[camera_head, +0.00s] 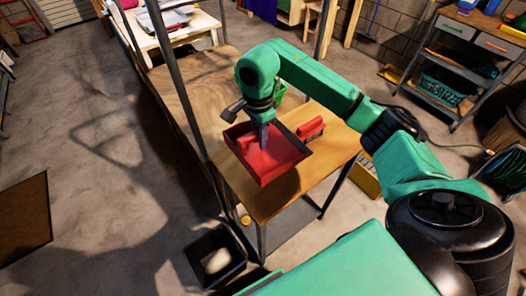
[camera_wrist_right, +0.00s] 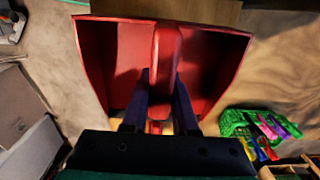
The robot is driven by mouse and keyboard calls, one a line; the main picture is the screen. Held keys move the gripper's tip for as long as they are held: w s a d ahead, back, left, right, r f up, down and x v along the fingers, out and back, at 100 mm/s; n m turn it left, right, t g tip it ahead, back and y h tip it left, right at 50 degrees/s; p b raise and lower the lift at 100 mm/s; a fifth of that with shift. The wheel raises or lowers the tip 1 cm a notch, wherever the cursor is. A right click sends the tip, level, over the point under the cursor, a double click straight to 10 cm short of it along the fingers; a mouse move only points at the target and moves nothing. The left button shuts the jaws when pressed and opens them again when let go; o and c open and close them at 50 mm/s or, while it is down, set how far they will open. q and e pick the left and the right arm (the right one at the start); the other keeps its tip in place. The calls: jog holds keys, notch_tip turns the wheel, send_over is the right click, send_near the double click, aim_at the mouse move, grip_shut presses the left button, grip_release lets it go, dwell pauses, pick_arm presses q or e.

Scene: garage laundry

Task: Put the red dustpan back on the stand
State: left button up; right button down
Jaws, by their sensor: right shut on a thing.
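The red dustpan (camera_head: 277,166) is over the wooden stand (camera_head: 262,203) in the head view; I cannot tell whether it touches the top. My right gripper (camera_head: 264,139) comes down on it from above and is shut on its handle. In the right wrist view the dustpan (camera_wrist_right: 214,65) spreads to both sides, and its handle (camera_wrist_right: 166,50) lies between the two fingers of the right gripper (camera_wrist_right: 161,105). A small red object (camera_head: 311,128) shows just right of the dustpan on the wooden top. My left gripper is not in view.
A green basket (camera_head: 280,93) stands behind the arm; the right wrist view shows it (camera_wrist_right: 234,124) with colourful pegs. A dark bin (camera_head: 215,257) is on the floor by the stand. Metal posts (camera_head: 190,110) rise along the left side. The wooden top behind is bare.

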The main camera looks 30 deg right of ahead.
aim_at(259, 157)
jog(key=f, duration=0.3)
jog(key=f+p, duration=0.1)
jog(key=f, duration=0.2)
jog(key=f+p, duration=0.1)
jog(key=f, duration=0.2)
jog(key=shift+w+f, duration=0.2)
jog(key=shift+w, duration=0.05)
jog(key=shift+w+f, duration=0.15)
jog(key=shift+f, duration=0.1)
jog(key=c, duration=0.7)
grip_release()
jog(key=shift+r, duration=0.1)
